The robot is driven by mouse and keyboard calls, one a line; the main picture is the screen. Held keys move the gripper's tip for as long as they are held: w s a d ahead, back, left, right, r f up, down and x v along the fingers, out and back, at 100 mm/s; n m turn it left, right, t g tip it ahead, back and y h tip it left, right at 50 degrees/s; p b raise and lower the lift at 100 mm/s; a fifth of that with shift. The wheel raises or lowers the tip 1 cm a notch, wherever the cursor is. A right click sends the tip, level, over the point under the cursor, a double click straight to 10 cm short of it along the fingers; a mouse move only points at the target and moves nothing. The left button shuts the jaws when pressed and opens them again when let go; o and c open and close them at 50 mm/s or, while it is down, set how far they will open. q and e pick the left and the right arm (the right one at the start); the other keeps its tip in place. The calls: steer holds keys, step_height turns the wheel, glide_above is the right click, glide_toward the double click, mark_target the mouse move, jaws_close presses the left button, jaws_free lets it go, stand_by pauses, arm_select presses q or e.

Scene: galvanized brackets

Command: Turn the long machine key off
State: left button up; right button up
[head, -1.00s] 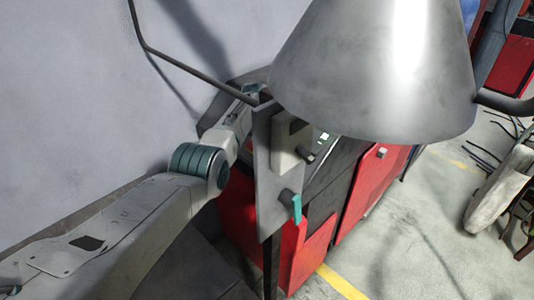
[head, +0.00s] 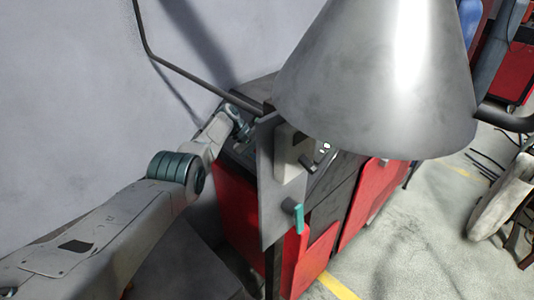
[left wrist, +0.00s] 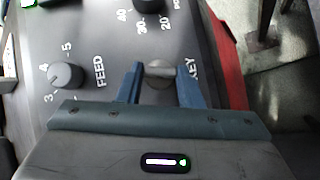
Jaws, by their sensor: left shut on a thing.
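The long machine key (left wrist: 158,70) is a pale bar on a round grey lock in the left wrist view, beside the printed word KEY on the dark control panel (left wrist: 90,25). Its bar lies roughly crosswise in that view. My left gripper (left wrist: 161,77) has its two blue fingers on either side of the key, shut on it. In the head view my left gripper (head: 240,128) is at the panel's left end, partly hidden behind a grey upright plate. The key is hidden in that view. My right gripper is not in view.
A FEED knob (left wrist: 67,75) and another dial (left wrist: 149,4) sit near the key. In the head view a large grey metal cone (head: 385,80) hangs over the red machine (head: 235,205). The upright plate (head: 270,185) carries a box and a teal lever. A wall is left.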

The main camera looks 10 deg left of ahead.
arm_select(q)
steer(key=shift+a+n+t+h+p, duration=0.2)
steer(key=shift+n+t+h+p, duration=0.55)
steer(key=shift+n+p, duration=0.65)
steer(key=o, duration=1)
steer(key=shift+s+f, duration=0.1)
steer(key=shift+a+r, duration=0.25)
steer(key=shift+a, duration=0.05)
steer(key=shift+b+v, duration=1.1)
steer(key=shift+v, duration=3.9)
